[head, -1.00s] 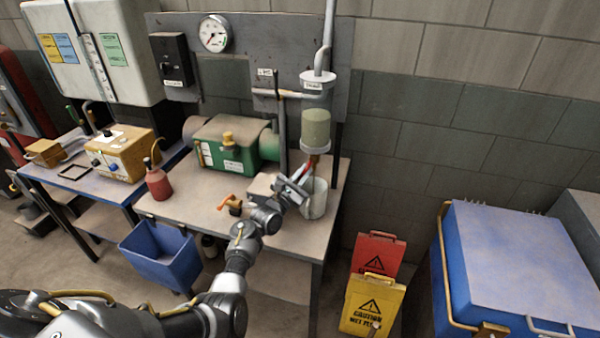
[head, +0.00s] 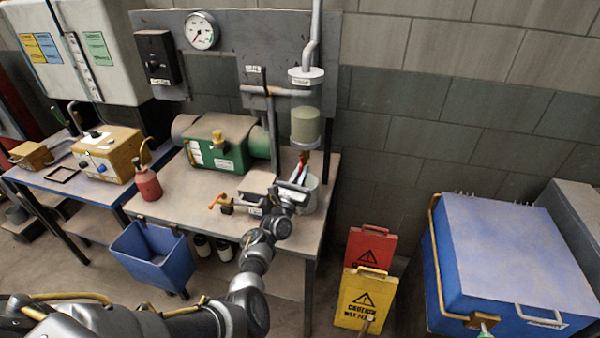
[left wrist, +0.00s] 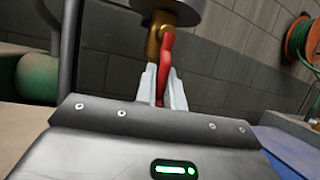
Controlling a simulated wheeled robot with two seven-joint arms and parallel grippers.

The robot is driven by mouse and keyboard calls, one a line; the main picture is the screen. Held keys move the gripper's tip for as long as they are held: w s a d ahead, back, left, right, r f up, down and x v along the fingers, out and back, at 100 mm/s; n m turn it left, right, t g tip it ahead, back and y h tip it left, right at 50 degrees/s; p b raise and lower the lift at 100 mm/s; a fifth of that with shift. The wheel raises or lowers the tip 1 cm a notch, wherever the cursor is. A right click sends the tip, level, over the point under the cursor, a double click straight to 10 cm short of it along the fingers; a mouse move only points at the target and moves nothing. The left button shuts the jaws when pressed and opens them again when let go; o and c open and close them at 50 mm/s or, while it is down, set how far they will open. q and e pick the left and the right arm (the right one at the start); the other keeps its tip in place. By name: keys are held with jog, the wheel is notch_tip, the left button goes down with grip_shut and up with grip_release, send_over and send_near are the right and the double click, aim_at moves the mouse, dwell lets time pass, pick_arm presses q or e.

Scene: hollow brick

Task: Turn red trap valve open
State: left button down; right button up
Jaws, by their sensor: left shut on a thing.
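The red trap valve handle (left wrist: 166,62) hangs from a brass fitting (left wrist: 158,35) under the trap bowl. My left gripper (left wrist: 163,88) is shut on this red handle, with a pale finger on each side of it. In the head view, the trap bowl (head: 305,125) hangs on the pipe, and my left gripper (head: 300,172) reaches up just below it. A little red of the handle shows there between the fingers. A white bucket (head: 312,190) stands behind and beside the gripper on the bench. My right gripper is not in view.
A green compressor tank (head: 225,155), an orange-handled valve (head: 222,203) and a red bottle (head: 147,183) are on the bench, left of my arm. Caution signs (head: 368,297) and a blue chest (head: 515,255) stand right.

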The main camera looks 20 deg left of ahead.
pick_arm(q)
jog(key=shift+d, duration=0.1)
jog(key=c, duration=1.5)
grip_release()
jog(key=shift+s+p, duration=0.3)
jog(key=p+v, duration=0.4)
jog(key=v, duration=0.6)
jog(key=shift+f, duration=0.1)
